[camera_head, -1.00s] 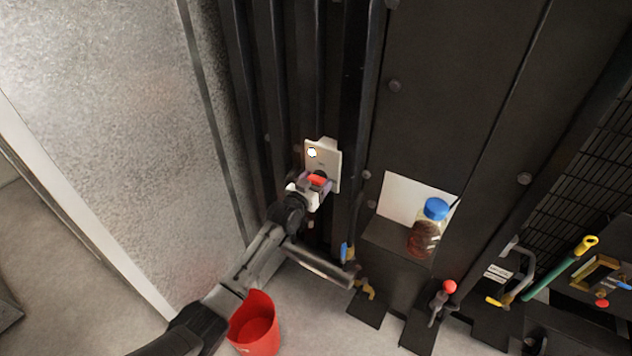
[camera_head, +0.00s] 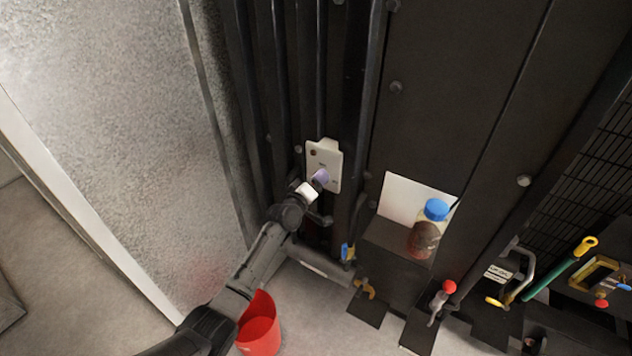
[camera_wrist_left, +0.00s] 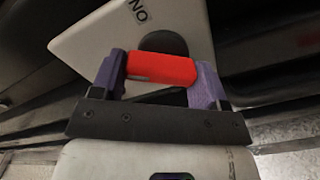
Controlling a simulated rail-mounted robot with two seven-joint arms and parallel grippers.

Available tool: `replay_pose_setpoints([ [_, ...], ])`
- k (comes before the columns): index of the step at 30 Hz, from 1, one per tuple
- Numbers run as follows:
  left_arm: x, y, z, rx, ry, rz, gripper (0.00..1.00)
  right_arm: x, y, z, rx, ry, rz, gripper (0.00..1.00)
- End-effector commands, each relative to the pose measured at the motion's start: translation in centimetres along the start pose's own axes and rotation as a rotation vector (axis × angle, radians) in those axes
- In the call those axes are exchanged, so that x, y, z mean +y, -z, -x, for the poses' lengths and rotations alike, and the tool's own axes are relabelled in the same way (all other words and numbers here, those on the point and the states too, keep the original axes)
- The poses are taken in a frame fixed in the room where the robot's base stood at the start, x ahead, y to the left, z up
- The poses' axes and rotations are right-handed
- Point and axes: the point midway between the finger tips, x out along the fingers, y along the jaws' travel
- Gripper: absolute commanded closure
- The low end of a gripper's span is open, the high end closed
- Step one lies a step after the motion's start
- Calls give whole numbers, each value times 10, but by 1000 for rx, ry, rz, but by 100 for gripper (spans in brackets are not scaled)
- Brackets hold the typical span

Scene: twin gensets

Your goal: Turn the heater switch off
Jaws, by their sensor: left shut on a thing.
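The heater switch is a pale plate (camera_head: 329,159) on the dark ribbed panel, with a small indicator lamp (camera_head: 313,153) at its upper left that looks dark brown, unlit. In the left wrist view the plate (camera_wrist_left: 90,48) sits tilted, with "ON" lettering upside down and a dark round knob base. My left gripper (camera_head: 321,178) is at the lower part of the plate. In the left wrist view its purple fingers (camera_wrist_left: 160,78) are shut on the red switch handle (camera_wrist_left: 165,67), one at each end. In the head view the gripper hides the handle. My right gripper is not in view.
A red bucket (camera_head: 259,328) stands on the floor below my left arm. A blue-capped jar (camera_head: 427,230) is on a ledge to the right. A red-topped valve (camera_head: 442,298) and a green-handled tool (camera_head: 553,272) are further right. Vertical pipes run beside the switch.

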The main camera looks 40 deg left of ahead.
Motion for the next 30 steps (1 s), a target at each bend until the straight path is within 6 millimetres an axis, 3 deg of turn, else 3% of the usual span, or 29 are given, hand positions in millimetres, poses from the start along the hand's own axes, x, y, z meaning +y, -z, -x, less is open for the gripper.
replay_pose_setpoints([
  [15,-2,0,0,0,1,436,56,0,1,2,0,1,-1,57],
  [30,-3,0,0,-1,1,618,56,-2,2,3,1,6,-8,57],
])
